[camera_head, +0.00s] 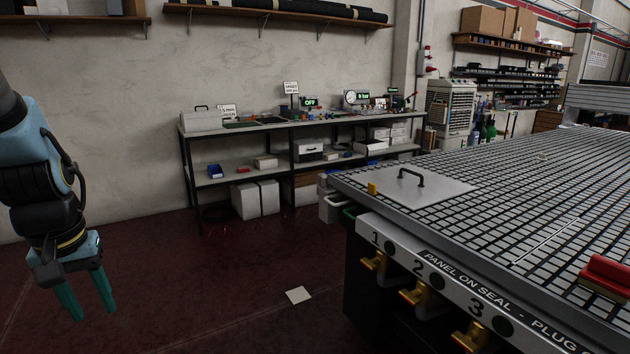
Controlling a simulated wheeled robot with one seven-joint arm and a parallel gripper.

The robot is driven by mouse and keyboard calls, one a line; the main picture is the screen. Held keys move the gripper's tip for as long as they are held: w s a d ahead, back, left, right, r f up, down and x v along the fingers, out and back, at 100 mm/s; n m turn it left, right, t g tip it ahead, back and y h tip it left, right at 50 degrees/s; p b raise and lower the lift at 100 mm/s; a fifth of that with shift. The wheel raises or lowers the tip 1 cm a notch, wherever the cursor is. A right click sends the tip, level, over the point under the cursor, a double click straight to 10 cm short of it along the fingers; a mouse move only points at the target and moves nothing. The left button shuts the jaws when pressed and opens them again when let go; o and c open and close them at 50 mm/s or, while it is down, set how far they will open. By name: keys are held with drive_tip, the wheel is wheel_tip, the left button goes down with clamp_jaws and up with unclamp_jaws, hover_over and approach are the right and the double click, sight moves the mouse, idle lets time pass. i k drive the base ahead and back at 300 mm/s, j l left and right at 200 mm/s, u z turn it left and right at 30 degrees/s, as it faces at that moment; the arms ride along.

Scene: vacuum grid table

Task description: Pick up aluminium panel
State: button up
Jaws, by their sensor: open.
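The aluminium panel (436,191) is a flat light-grey plate with a black bar handle (409,177) standing on its top. It lies flat at the near left corner of the gridded vacuum table (535,205), at the right of the view. My gripper (85,310) hangs at the far left with two green fingers pointing down. It is open and empty, over the floor, well apart from the panel and the table.
A small yellow block (373,188) sits at the panel's left edge. A red-handled object (606,274) lies on the table's near right. Yellow valves (418,296) stick out from the table front. A workbench (290,124) stands along the wall. The dark red floor between gripper and table is mostly clear.

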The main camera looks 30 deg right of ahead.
sight(413, 188)
drive_tip(key=i+l+z, duration=0.25)
drive_tip(key=i+l, duration=0.2)
drive_tip(key=i+l+z, duration=0.3)
drive_tip(key=i+l, duration=0.25)
drive_tip(key=i+l+z, duration=0.25)
drive_tip(key=i+l, duration=0.15)
drive_tip(key=i, duration=0.15)
drive_tip(key=i+l+z, duration=0.3)
drive_tip(key=i, duration=0.25)
